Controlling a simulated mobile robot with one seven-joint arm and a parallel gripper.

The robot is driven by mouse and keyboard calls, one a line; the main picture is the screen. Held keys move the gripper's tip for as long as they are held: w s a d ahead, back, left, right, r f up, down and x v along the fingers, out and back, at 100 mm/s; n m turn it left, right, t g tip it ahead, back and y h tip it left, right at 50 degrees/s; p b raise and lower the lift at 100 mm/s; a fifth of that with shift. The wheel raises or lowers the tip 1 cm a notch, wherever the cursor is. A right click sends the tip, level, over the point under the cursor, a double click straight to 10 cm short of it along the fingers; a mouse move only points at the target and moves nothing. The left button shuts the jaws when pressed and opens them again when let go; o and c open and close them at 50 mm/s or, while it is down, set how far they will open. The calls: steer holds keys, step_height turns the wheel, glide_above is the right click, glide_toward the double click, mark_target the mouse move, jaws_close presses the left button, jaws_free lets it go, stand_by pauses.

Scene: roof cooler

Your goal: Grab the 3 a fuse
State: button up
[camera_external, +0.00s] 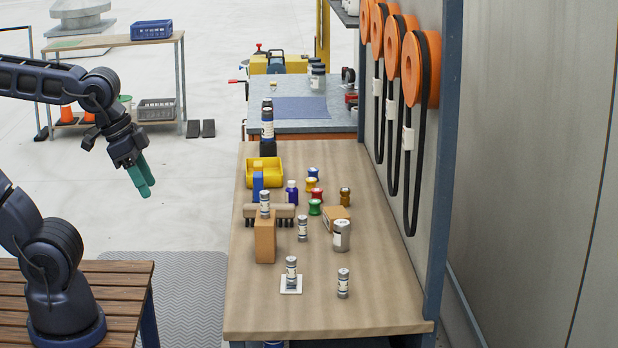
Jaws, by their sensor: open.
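Several silver-grey cylindrical fuses with pale label bands stand on the brown workbench (390,305). One fuse (291,270) stands on a small white pad near the front, and another fuse (343,283) stands to its right. One fuse (265,203) is on top of a wooden block, and one fuse (302,228) stands right of that block. A wider fuse-like cylinder (341,236) stands farther right. The labels are too small to read, so I cannot tell which is 3 A. My gripper (146,190), with green fingers, is open and empty, in the air left of the bench.
The wooden block (265,242), a brush (282,211), a yellow bin (268,171) and several small coloured bottles (315,207) crowd the bench's middle. Orange reels with black belts (421,70) hang along the right wall. The bench's front corners are clear.

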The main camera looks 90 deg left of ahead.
steer(key=shift+o, duration=0.4)
steer(key=w+a+r+n+g, duration=0.15)
steer(key=w+a+n, duration=0.45)
steer(key=w, duration=0.7)
steer(key=n+g, duration=0.3)
steer(key=n, duration=0.9)
glide_above(303, 217)
steer(key=f, duration=2.2)
steer(key=shift+d+f, duration=0.2)
steer(key=shift+f, duration=0.05)
steer(key=shift+a+f, duration=0.3)
steer(key=shift+f, duration=0.15)
step_height(303, 217, down, 10)
steer(key=shift+f, duration=0.25)
jaws_close()
